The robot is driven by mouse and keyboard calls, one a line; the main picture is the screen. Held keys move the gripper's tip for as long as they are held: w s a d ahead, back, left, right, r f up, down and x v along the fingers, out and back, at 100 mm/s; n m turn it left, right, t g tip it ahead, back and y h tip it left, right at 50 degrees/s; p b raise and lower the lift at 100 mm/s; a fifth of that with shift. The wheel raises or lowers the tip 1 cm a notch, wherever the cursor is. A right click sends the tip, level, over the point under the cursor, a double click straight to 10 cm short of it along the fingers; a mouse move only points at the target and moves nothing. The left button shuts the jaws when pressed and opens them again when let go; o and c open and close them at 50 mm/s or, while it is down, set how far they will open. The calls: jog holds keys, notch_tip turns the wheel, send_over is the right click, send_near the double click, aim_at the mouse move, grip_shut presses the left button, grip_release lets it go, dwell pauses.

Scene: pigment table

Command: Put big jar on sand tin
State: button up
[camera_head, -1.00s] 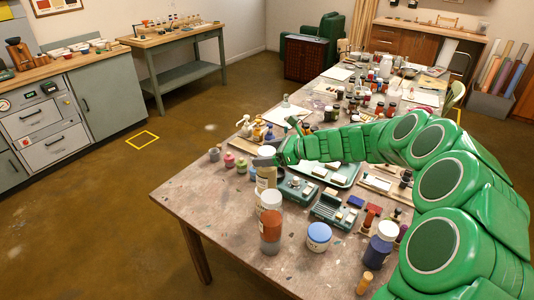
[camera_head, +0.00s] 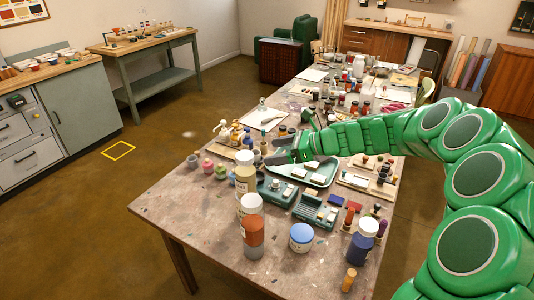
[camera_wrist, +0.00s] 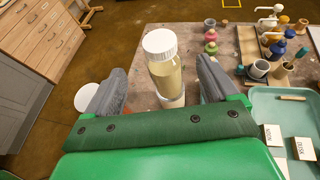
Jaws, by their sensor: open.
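A tall jar with pale yellow contents and a white lid, likely the big jar (camera_head: 246,180), stands upright near the table's left side. In the wrist view this jar (camera_wrist: 166,78) is ahead of and between my fingers, with no visible grip on it. My gripper (camera_head: 266,154) is open, just right of and behind the jar in the head view; its spread fingers also show in the wrist view (camera_wrist: 160,72). A white rim (camera_wrist: 173,102) shows directly under the jar, possibly a tin bearing it. The sand tin is not clearly identifiable; the jar's base is partly hidden in the head view.
A white-lidded reddish-brown jar (camera_head: 252,236) stands in front, with a blue-topped tub (camera_head: 302,237) and a dark blue jar (camera_head: 361,241) to its right. A teal tray (camera_head: 320,173) lies right of the gripper. Small pots (camera_head: 207,167) stand left; the table's left front corner is clear.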

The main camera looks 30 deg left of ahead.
jog(key=shift+w+d+r, duration=0.1)
jog(key=shift+d+r, duration=0.1)
jog(key=shift+d, duration=0.2)
